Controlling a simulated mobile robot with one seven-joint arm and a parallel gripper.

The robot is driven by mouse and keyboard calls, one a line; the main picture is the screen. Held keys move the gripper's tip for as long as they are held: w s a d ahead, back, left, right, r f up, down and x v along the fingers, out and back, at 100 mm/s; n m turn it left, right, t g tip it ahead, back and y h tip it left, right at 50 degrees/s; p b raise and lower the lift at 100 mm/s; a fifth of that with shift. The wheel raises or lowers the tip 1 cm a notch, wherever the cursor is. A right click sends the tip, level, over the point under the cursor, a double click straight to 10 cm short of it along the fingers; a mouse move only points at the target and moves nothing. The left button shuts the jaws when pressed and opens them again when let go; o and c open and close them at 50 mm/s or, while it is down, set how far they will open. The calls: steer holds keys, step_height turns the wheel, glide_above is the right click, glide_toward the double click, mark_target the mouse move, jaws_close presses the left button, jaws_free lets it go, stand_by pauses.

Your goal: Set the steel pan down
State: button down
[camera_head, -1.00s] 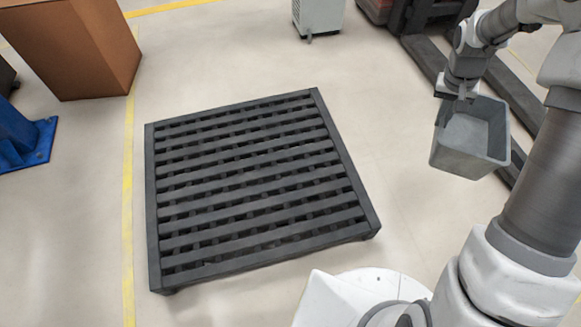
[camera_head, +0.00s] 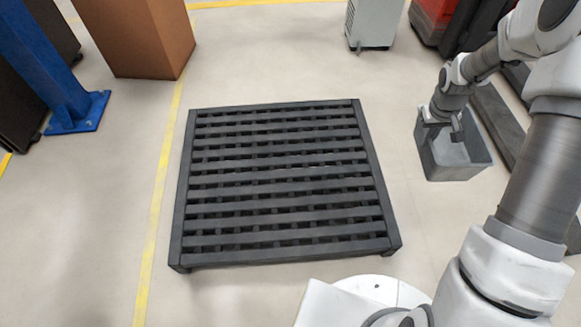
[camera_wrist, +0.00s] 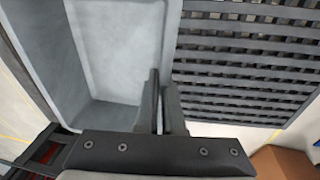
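The steel pan (camera_head: 460,169) is a grey, open, deep rectangular bin, seen empty. It hangs roughly upright at the right of the head view, to the right of the dark slatted pallet (camera_head: 285,255). The pan's inside (camera_wrist: 118,45) fills the upper left there, and the pallet (camera_wrist: 245,62) lies beyond the wall. The pan's height above the floor is hard to tell.
The pallet top is bare. A cardboard box (camera_head: 140,40) and a blue post foot (camera_head: 78,112) stand at the far left. A white cabinet (camera_head: 374,22) stands at the back. Dark forks (camera_head: 498,124) lie right of the pan. A yellow floor line (camera_head: 157,200) runs left of the pallet.

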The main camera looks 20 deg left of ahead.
steer(key=s+a+f+n+y, duration=0.25)
steer(key=f+n, duration=0.85)
steer(key=f, duration=0.6)
steer(key=s+a+f+n+g+p, duration=0.1)
steer(key=s+a+f+n, duration=0.4)
steer(key=s+f+n, duration=0.45)
steer(key=shift+m, duration=0.75)
steer(key=shift+s+a+f+b, duration=0.15)
steer(key=shift+a+f+b, duration=0.85)
steer(key=shift+a+f, duration=1.05)
steer(key=shift+s+a+f+b, duration=0.2)
steer(key=shift+a+f+b, duration=0.8)
steer(key=shift+a+f, duration=1.05)
steer(key=shift+s+a+f+b, duration=0.15)
steer(key=shift+a+f+b, duration=0.85)
steer(key=shift+a+f, duration=1.05)
steer(key=shift+d+f, duration=0.15)
steer(key=shift+f, duration=0.1)
steer(key=c, duration=1)
jaws_free()
steer(key=shift+c, duration=0.2)
